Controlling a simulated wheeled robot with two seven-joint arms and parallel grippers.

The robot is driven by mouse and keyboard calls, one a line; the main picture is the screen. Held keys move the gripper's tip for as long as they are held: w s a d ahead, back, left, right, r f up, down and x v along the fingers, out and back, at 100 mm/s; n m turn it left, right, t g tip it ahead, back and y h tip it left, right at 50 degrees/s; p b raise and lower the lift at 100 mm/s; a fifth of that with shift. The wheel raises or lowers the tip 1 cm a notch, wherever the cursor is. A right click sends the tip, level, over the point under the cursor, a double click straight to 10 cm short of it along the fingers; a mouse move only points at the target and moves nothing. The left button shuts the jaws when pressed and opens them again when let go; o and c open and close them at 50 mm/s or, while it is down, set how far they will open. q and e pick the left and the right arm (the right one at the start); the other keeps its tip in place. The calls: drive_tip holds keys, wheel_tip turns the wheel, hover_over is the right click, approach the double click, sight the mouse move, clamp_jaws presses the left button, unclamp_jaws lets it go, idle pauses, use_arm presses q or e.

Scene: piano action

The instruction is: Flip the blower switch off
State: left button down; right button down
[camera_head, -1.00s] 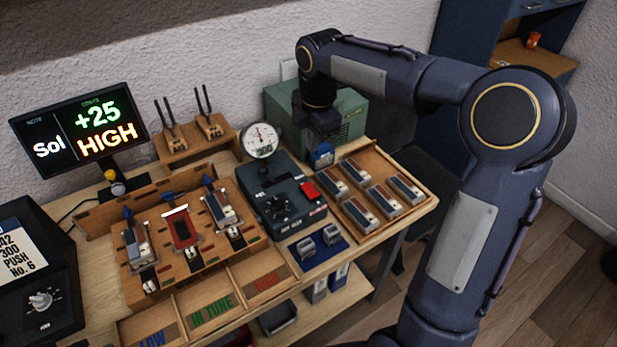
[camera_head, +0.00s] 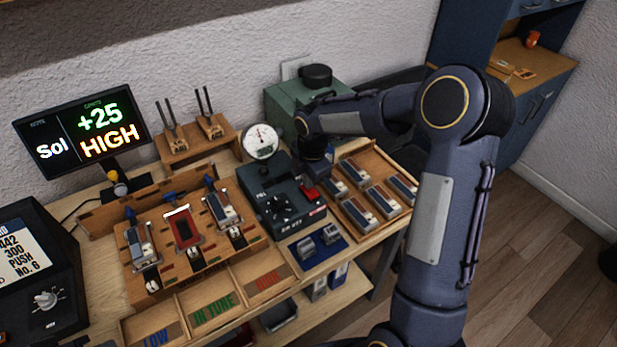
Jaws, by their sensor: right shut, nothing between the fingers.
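The dark control box (camera_head: 284,207) sits on the bench with a black knob on its front and a round dial gauge (camera_head: 261,141) behind it. A red rocker switch (camera_head: 309,194) is on the box's right side; I take it for the blower switch. Its on or off position is too small to tell. My right gripper (camera_head: 314,178) points down just above and behind the red switch, shut and empty. It partly covers the switch, and I cannot tell whether they touch. My left gripper is not in view.
A green machine (camera_head: 288,107) stands behind my right arm. A wooden tray (camera_head: 398,223) of several grey-blue blocks lies right of the box. Left are a wooden fixture (camera_head: 180,262) with several key parts, labelled bins (camera_head: 215,312) and a screen (camera_head: 84,130) reading "Sol +25 HIGH".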

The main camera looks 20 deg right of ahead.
drive_tip(key=shift+f+b, duration=0.3)
drive_tip(key=shift+f, duration=0.05)
idle(0.3)
drive_tip(key=shift+s, duration=0.5)
drive_tip(key=shift+s+r, duration=0.1)
drive_tip(key=shift+s, duration=0.25)
drive_tip(key=shift+w+d, duration=0.1)
